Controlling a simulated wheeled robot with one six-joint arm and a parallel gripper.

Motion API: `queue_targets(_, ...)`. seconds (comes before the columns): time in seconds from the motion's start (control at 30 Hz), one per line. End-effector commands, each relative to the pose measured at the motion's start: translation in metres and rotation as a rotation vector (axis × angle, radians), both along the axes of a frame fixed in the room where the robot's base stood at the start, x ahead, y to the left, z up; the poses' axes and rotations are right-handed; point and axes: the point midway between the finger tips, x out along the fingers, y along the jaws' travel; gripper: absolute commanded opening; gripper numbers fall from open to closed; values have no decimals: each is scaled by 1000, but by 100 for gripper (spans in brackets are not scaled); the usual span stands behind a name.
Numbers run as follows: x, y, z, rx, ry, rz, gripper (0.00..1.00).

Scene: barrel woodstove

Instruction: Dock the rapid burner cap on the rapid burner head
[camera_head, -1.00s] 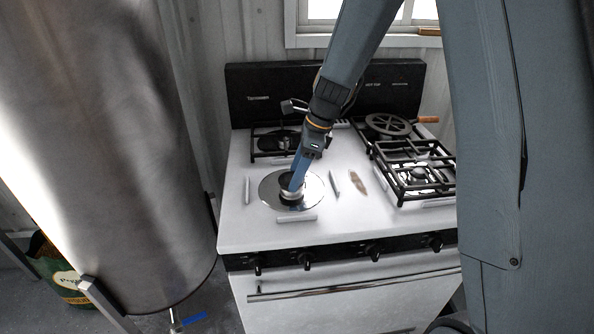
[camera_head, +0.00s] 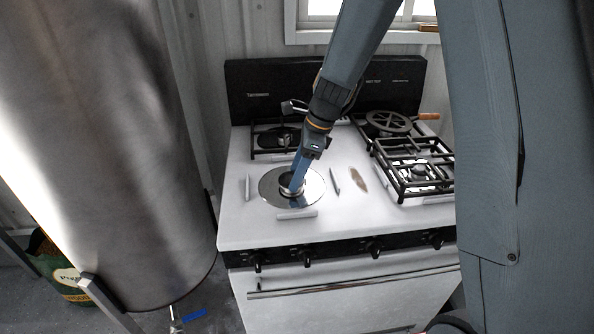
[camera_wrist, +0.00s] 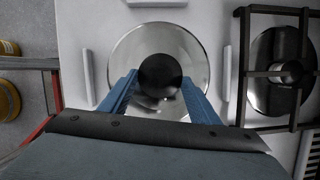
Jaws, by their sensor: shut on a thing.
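The rapid burner cap shows in the wrist view as a dark round disc (camera_wrist: 160,75) between the two blue fingers of my gripper (camera_wrist: 158,88), which is shut on it. In the head view my gripper (camera_head: 294,188) points down at the front left burner, over the middle of a shiny round plate (camera_head: 270,190). The rapid burner head (camera_head: 290,194) is a small metal ring at the plate's centre, mostly hidden by my fingers. The cap is at or just above the head; I cannot tell whether it is seated.
Black grates (camera_head: 405,178) stand on the right burners, with a round spoked piece (camera_head: 388,123) behind. Short pale bars (camera_head: 297,214) surround the plate. A large metal barrel (camera_head: 135,150) stands left of the stove. A brown mark (camera_head: 358,179) lies right of the plate.

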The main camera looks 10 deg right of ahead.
Motion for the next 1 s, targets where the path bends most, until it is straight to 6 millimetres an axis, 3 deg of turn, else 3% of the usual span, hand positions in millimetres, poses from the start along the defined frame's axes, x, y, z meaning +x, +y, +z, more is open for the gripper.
queue_targets(0.03, 0, 0, -1, 0, 0, 0, 34)
queue_targets(0.07, 0, 0, -1, 0, 0, 0, 59)
queue_targets(0.1, 0, 0, -1, 0, 0, 0, 64)
queue_targets(0.47, 0, -1, 2, 0, 0, 0, 64)
queue_targets(1.0, -3, -13, 38, 0, 1, 0, 64)
